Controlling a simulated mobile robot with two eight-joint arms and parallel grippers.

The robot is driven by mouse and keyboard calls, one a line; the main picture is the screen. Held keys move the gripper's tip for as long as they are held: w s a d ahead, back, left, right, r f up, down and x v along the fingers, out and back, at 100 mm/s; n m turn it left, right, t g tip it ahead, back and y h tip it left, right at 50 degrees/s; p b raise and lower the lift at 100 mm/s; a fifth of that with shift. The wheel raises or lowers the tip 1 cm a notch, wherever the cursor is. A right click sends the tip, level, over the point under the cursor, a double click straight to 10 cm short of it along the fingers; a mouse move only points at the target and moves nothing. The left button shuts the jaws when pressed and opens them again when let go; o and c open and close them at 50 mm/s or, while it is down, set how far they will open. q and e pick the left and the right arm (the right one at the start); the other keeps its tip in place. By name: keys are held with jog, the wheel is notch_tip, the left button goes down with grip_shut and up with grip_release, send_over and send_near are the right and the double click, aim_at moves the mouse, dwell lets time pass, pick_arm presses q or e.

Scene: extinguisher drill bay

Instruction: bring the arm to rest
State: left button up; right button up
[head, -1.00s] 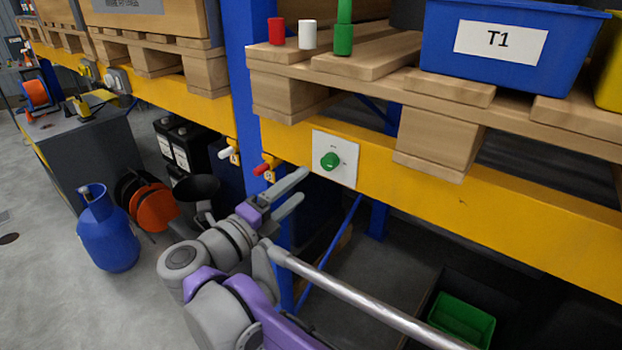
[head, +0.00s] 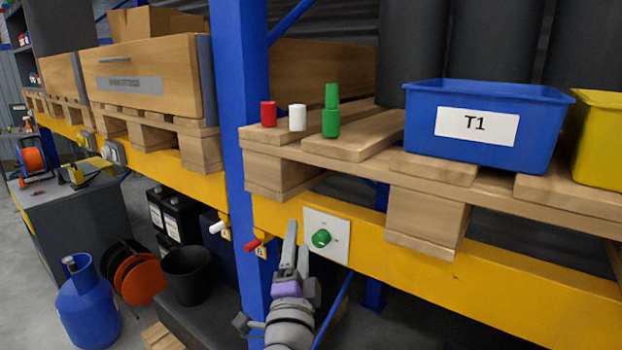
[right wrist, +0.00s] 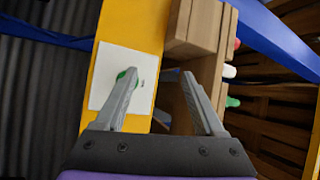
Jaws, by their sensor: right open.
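My right gripper (head: 295,250) is in front of the yellow beam, just left of a white plate (head: 338,226) with a green knob (head: 321,238). Its fingers point upward and are empty. In the right wrist view the gripper (right wrist: 165,95) is open, its fingers apart. One finger partly covers the green knob (right wrist: 126,74) on the white plate (right wrist: 105,85) there. I cannot tell whether a finger touches the plate. My left gripper does not show.
A red lever (head: 252,244) and a white lever (head: 217,227) stick out left of the gripper. A blue upright (head: 243,120) stands behind.

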jog(key=s+d+f+n+g, duration=0.5)
jog(key=s+d+f, duration=0.2)
jog(key=f, duration=0.4)
jog(key=s+d+f+n+g, duration=0.5)
jog(key=s+f, duration=0.4)
jog(key=f, duration=0.2)
jog(key=s+d+f+n+g, duration=0.5)
jog(key=s+d+f, duration=0.3)
jog(key=f, duration=0.3)
jog(key=shift+s+d+f+y+p, duration=0.3)
jog(key=shift+s+f+y+p, duration=0.1)
jog(key=shift+s, duration=0.1)
